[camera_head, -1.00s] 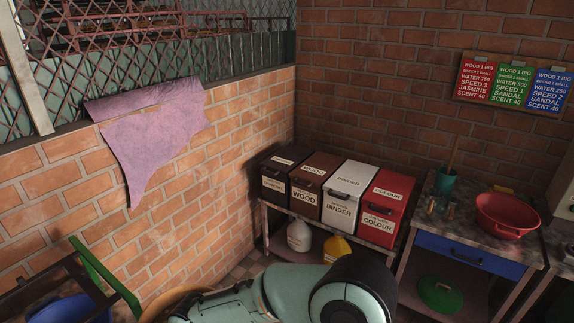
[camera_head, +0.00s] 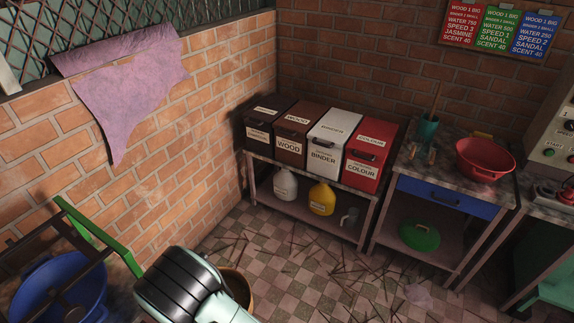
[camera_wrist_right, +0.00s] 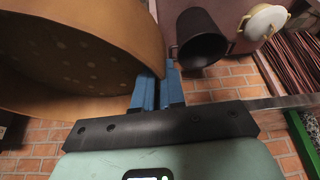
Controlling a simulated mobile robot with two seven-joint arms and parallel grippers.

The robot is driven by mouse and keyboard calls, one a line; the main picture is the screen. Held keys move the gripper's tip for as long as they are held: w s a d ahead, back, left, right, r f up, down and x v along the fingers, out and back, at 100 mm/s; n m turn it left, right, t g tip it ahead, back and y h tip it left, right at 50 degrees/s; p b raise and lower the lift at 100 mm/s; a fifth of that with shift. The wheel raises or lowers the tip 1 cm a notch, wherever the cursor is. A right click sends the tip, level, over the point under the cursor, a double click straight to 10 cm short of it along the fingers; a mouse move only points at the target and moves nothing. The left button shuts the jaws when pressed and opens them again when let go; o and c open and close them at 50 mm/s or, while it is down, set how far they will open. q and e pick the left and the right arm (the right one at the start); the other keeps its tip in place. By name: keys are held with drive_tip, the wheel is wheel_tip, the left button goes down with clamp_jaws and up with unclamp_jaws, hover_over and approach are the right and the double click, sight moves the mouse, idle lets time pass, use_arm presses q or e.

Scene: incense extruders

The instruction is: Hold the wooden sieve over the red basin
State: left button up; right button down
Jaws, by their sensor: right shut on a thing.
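The red basin (camera_head: 487,165) stands on the worktop at the right of the head view. The wooden sieve (camera_wrist_right: 60,55), round and tan with a dotted underside, fills the upper left of the right wrist view. My right gripper (camera_wrist_right: 165,88) has its blue fingers shut on the sieve's rim. In the head view a small part of a tan round rim (camera_head: 238,286) shows beside a teal and black arm link of mine at the bottom, well left of the basin and apart from it. My left gripper is not in view.
The worktop (camera_head: 450,170) holds a green cup (camera_head: 427,130) left of the basin. Labelled boxes (camera_head: 335,140) stand on a shelf unit. Scattered sticks (camera_head: 340,270) lie on the floor. A blue tub (camera_head: 65,285) and green frame (camera_head: 100,235) stand at left.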

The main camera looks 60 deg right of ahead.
drive_tip(key=shift+m+h, duration=0.3)
drive_tip(key=shift+m, duration=0.4)
drive_tip(key=f, duration=0.5)
drive_tip(key=shift+d+f, duration=0.1)
drive_tip(key=shift+d, duration=0.25)
drive_tip(key=shift+a+f, duration=0.3)
